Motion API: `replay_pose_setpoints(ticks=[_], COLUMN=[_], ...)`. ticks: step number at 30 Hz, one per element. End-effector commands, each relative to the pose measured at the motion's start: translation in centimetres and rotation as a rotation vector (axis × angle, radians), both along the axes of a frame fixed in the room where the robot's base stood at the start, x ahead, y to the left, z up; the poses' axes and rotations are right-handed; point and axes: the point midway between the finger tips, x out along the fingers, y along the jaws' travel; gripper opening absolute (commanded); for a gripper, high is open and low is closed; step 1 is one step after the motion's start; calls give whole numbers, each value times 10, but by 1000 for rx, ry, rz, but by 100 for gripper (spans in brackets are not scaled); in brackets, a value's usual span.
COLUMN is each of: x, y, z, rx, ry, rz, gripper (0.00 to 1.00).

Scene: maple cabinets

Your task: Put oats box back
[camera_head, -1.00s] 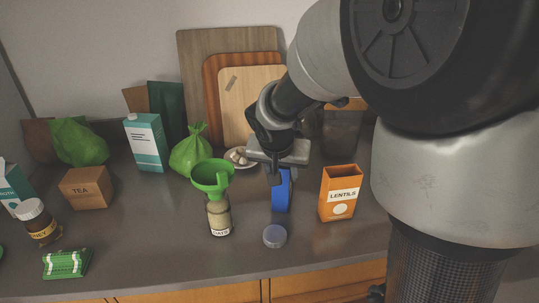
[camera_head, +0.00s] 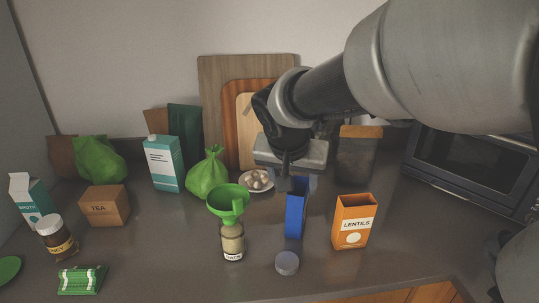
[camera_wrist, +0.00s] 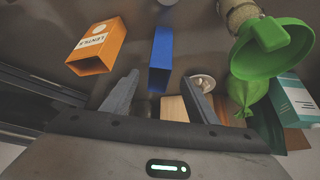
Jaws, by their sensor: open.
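A tall blue box (camera_head: 296,207) stands upright on the counter. No label shows on it, so I cannot read whether it is the oats box. My gripper (camera_head: 289,182) is open and empty at the top of the blue box, on its far side. In the wrist view the blue box (camera_wrist: 161,58) lies ahead, between the lines of the two open fingers (camera_wrist: 162,78); contact cannot be told. A glass jar (camera_head: 232,243) labelled OATS, with a green funnel (camera_head: 229,200) in its mouth, stands left of the box.
An open orange lentils box (camera_head: 354,222) stands to the right, and a grey lid (camera_head: 287,263) lies in front. Behind are a plate of eggs or similar (camera_head: 257,181), a green bag (camera_head: 208,176) and cutting boards (camera_head: 222,110). A microwave (camera_head: 470,165) is at right.

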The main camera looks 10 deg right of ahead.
Motion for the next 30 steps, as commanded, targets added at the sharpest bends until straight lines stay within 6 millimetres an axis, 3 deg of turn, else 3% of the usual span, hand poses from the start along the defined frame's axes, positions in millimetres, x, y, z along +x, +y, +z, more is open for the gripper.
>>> replay_pose_setpoints(ticks=[8, 11, 15, 21, 25, 30], x=[-21, -51, -107, -167, -184, -188], y=[-2, -14, -28, -29, -27, -26], z=[22, 30, 36, 30, 26, 24], rx=[3, 10, 18, 12, 6, 3], ry=[4, 16, 28, 21, 14, 14], rz=[16, 60, 170, 321, 376, 394], gripper=[53, 53, 53, 53, 53, 53])
